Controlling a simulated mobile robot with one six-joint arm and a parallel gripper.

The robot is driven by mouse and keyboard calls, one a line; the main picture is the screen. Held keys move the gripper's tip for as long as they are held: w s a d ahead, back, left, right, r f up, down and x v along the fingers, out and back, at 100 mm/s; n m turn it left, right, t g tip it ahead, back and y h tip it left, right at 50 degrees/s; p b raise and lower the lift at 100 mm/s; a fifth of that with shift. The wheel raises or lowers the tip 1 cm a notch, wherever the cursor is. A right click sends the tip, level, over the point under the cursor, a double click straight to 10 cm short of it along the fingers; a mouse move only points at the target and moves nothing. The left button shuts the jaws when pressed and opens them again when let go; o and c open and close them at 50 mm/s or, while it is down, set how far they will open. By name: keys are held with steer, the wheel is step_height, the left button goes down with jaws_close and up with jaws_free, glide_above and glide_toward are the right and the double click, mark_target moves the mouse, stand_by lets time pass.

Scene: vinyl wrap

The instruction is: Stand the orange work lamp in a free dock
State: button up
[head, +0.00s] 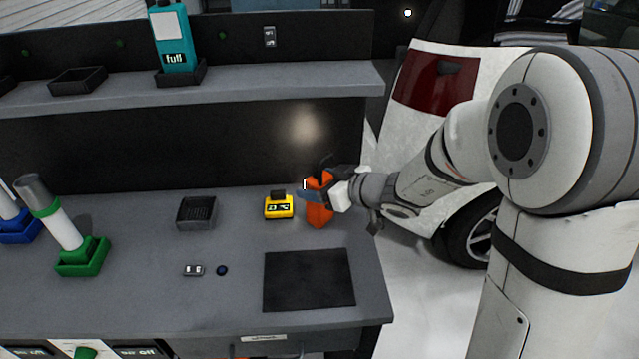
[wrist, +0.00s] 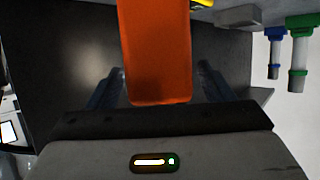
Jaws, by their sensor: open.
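The orange work lamp (head: 319,212) stands on the grey bench near its right end. In the wrist view the orange lamp body (wrist: 157,50) lies between the two fingers, with dark gaps on both sides. My gripper (head: 318,188) is at the lamp's upper part, reaching in from the right, with its fingers open (wrist: 158,90). A black dock (head: 78,81) on the upper shelf at left looks empty. Another shelf dock (head: 181,74) holds a teal device (head: 171,38) with a "full" label. The lamp's top is partly hidden by my gripper.
A yellow device (head: 279,207) stands close left of the lamp. A dark square tray (head: 196,213) sits mid-bench. A green-based tube (head: 80,258) and a blue base (head: 20,226) are at left. A black mat (head: 309,280) lies bare in front.

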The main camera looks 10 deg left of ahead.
steer(key=shift+d+r+p, duration=0.1)
steer(key=shift+r+p, duration=0.2)
steer(key=shift+p, duration=0.2)
steer(key=b+v, duration=0.1)
steer(key=v, duration=1)
steer(key=shift+s+d+b, duration=0.25)
steer(key=shift+d+b, duration=0.1)
